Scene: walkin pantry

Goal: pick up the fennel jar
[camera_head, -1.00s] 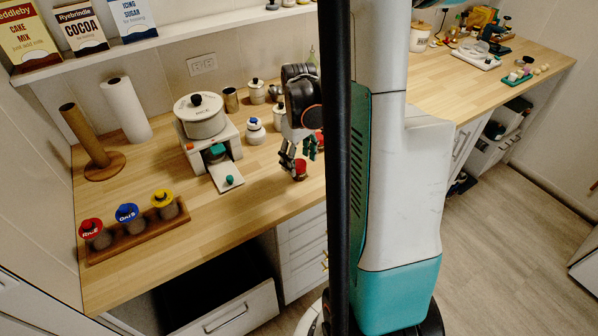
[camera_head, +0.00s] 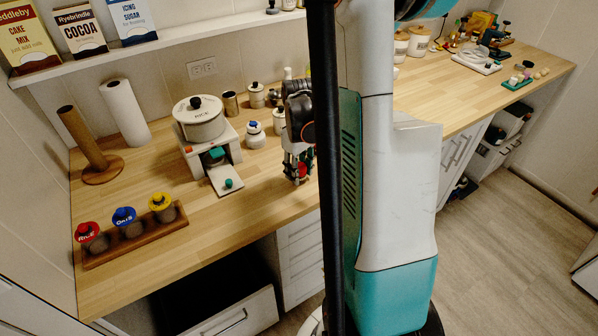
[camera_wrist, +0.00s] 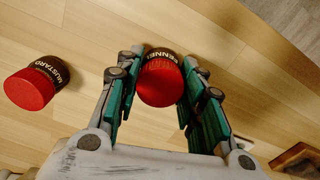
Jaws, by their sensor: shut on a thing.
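The fennel jar (camera_wrist: 160,82) has a red lid and a dark label, partly readable as fennel. It sits between the two teal-padded fingers of my gripper (camera_wrist: 158,68) in the wrist view, with a finger against each side. In the head view my gripper (camera_head: 298,168) points down at the counter's front part, and the jar's red lid (camera_head: 303,170) shows between the fingers. I cannot tell whether the jar's base touches the counter. A similar red-lidded mustard jar (camera_wrist: 38,85) stands apart to the left in the wrist view.
The wooden counter (camera_head: 225,235) is clear towards its front edge. A rack (camera_head: 135,240) with several coloured-lid jars is farther left. White canisters stand behind.

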